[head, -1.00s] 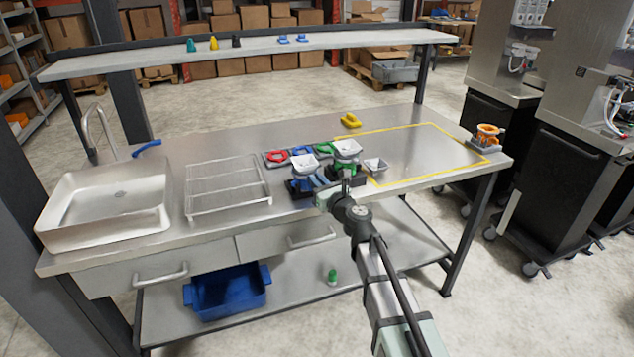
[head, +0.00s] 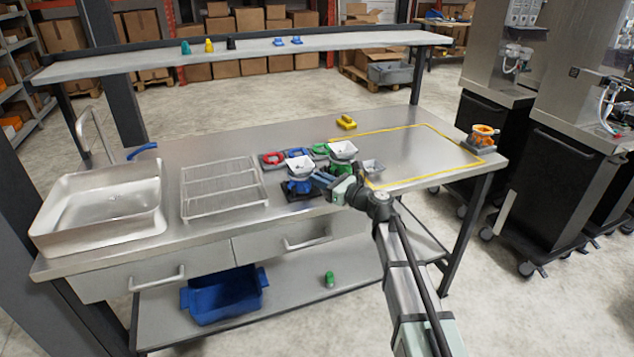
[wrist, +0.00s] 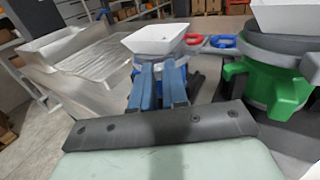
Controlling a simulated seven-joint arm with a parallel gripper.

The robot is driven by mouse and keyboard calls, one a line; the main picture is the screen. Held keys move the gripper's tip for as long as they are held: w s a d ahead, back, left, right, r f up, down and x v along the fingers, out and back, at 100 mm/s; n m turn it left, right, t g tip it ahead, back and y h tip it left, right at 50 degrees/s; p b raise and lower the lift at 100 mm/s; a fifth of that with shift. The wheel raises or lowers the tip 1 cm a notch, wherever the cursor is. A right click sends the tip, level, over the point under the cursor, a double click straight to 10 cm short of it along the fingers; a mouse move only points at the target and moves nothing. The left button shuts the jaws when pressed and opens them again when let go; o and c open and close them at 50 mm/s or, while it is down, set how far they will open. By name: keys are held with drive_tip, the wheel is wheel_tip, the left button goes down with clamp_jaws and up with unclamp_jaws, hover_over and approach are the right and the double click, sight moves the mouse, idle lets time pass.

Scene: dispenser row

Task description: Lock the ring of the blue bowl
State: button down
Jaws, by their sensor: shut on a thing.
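The blue bowl is a white square bowl (head: 299,163) on a blue ring (head: 302,186), left of the green unit. It also shows in the wrist view as a white bowl (wrist: 155,40) above the blue ring (wrist: 190,72). My gripper (head: 320,178) reaches in from the right, level with the ring. In the wrist view its two blue-grey fingers (wrist: 160,72) are close together at the front of the ring, below the bowl. They are shut on part of the ring, probably a lug, which they mostly hide. The ring's lock marks cannot be made out.
A green ring unit (wrist: 268,85) with a white bowl (head: 343,150) stands close on the right. Red (head: 273,159) and other coloured rings lie behind. A small grey dish (head: 372,167) is to the right. The yellow-outlined area beyond is clear; a wire rack (head: 222,187) stands left.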

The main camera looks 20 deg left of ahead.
drive_tip(key=shift+w+d+n+g, duration=0.15)
drive_tip(key=shift+w+n+g, duration=0.45)
drive_tip(key=shift+g, duration=0.5)
drive_tip(key=shift+s, duration=0.15)
drive_tip(key=c, duration=1.1)
unclamp_jaws()
drive_tip(key=d, duration=0.4)
drive_tip(key=s+d, duration=0.1)
drive_tip(key=d, duration=0.8)
drive_tip(key=shift+s+d, duration=0.35)
